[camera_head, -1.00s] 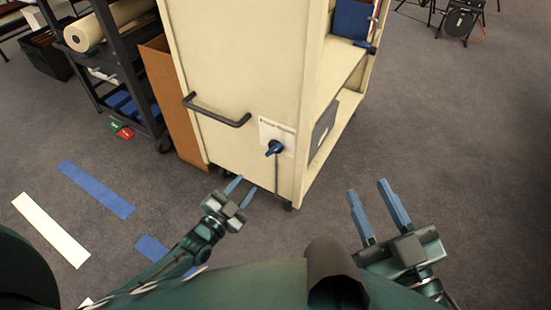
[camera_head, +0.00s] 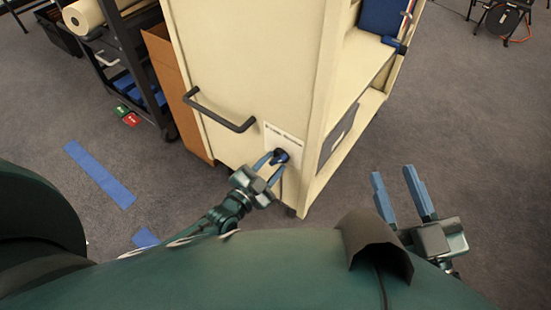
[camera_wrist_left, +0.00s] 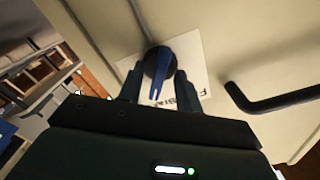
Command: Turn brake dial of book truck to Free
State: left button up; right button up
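The cream book truck (camera_head: 235,65) stands ahead of me. On the lower right of its end panel is a white label plate (camera_head: 287,137) with the dark and blue brake dial (camera_head: 281,156). In the left wrist view the dial (camera_wrist_left: 159,66) shows a blue pointer lever, with part of the label's lettering beside it. My left gripper (camera_head: 269,164) is at the dial, its open fingers on either side of it. I cannot tell whether they touch it. My right gripper (camera_head: 403,193) is open and empty, out to the right over the floor.
A black bar handle (camera_head: 218,110) sticks out of the truck's end panel, left of the dial. A dark cart (camera_head: 133,65) and a brown board (camera_head: 177,90) stand left of the truck. Blue floor tape (camera_head: 100,174) lies at left.

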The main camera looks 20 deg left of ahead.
pick_arm(q)
grip_shut()
dwell(0.4)
jog(key=shift+n, duration=0.3)
jog(key=n, duration=0.6)
jog(key=shift+n+p, duration=0.3)
jog(key=shift+p, duration=0.05)
jog(key=n, duration=0.6)
jog(key=shift+n, duration=0.3)
dwell(0.3)
